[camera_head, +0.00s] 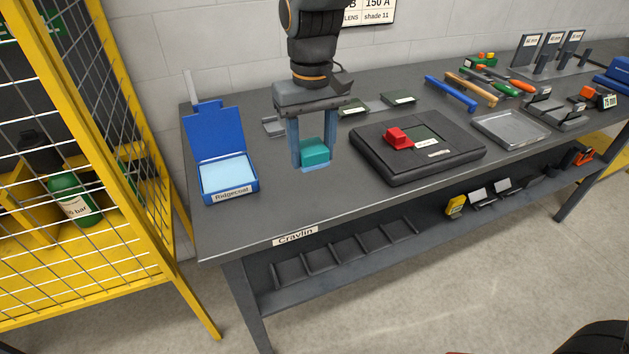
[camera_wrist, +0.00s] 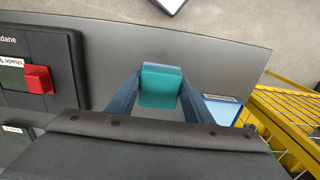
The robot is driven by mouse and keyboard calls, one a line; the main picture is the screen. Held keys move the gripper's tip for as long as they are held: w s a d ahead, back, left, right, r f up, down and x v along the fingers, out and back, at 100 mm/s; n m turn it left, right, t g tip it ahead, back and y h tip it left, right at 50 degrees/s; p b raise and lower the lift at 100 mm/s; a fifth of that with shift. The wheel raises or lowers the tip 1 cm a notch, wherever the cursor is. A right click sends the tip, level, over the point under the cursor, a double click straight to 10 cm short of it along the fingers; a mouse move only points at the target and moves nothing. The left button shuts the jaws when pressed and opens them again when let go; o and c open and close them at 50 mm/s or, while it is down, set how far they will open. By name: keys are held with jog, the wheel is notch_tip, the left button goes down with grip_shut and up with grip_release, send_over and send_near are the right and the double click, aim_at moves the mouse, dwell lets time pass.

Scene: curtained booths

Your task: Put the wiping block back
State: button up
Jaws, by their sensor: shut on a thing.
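A teal wiping block (camera_head: 316,152) is between the two blue fingers of my gripper (camera_head: 314,152), which is shut on it. The block is above the grey bench, left of the black pad. A lighter blue layer shows along its lower edge. It also shows in the wrist view (camera_wrist: 161,87), between the fingers of my gripper (camera_wrist: 160,95). An open blue box (camera_head: 207,197) labelled Ridgecoat, with a pale blue inside and its lid raised, stands on the bench to the left of my gripper. In the wrist view, part of the box (camera_wrist: 222,109) shows behind the right finger.
The black pad (camera_head: 372,171) bears a red-handled block (camera_head: 398,138) right of my gripper. A metal tray (camera_head: 512,130) and several tools are farther right. Small dark plates (camera_head: 398,98) lie behind. Bench (camera_head: 300,204) in front is clear. A yellow cage (camera_head: 108,125) stands left.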

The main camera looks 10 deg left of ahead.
aim_at(313, 197)
notch_tip(313, 197, down, 10)
jog(key=shift+r+p, duration=0.1)
jog(key=shift+p, duration=1)
jog(key=o, duration=1.1)
notch_tip(313, 197, up, 12)
jog(key=b, duration=0.3)
jog(key=s+d+f+m, duration=0.2)
jog(key=s+d+f, duration=0.1)
jog(key=d, duration=0.6)
jog(key=s+d+f+m, duration=0.2)
jog(key=s+d+f, duration=0.1)
jog(key=d, duration=0.6)
jog(key=s+d+f+m+t, duration=0.1)
jog(key=s+d+f+m, duration=0.1)
jog(key=d, duration=0.8)
jog(key=shift+s+f, duration=0.5)
jog(key=shift+f, duration=0.15)
